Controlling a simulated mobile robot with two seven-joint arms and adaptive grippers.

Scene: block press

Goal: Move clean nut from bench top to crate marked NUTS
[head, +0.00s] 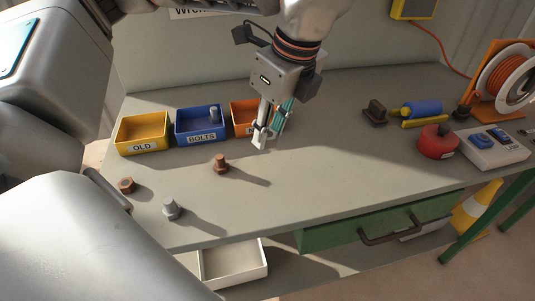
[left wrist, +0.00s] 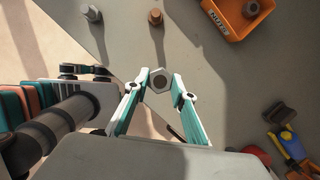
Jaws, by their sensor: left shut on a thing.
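A grey, clean hex nut (left wrist: 161,80) sits between the fingertips of my left gripper (left wrist: 160,88) in the left wrist view. In the head view my left gripper (head: 264,138) points down, shut on the nut, in front of the orange crate (head: 239,107) marked NUTS. There its fingers hide most of the nut and part of the crate and label. In the left wrist view the orange NUTS crate (left wrist: 216,20) is at the top right, apart from the held nut, with a brown piece (left wrist: 250,9) inside. My right gripper is not in view.
A yellow OLD crate (head: 143,148) and a blue BOLTS crate (head: 202,139) holding a grey bolt stand left of the orange one. A rusty bolt (head: 221,165), rusty nut (head: 126,185) and grey bolt (head: 172,210) stand on the bench. Tools and a red round container (head: 432,144) lie right.

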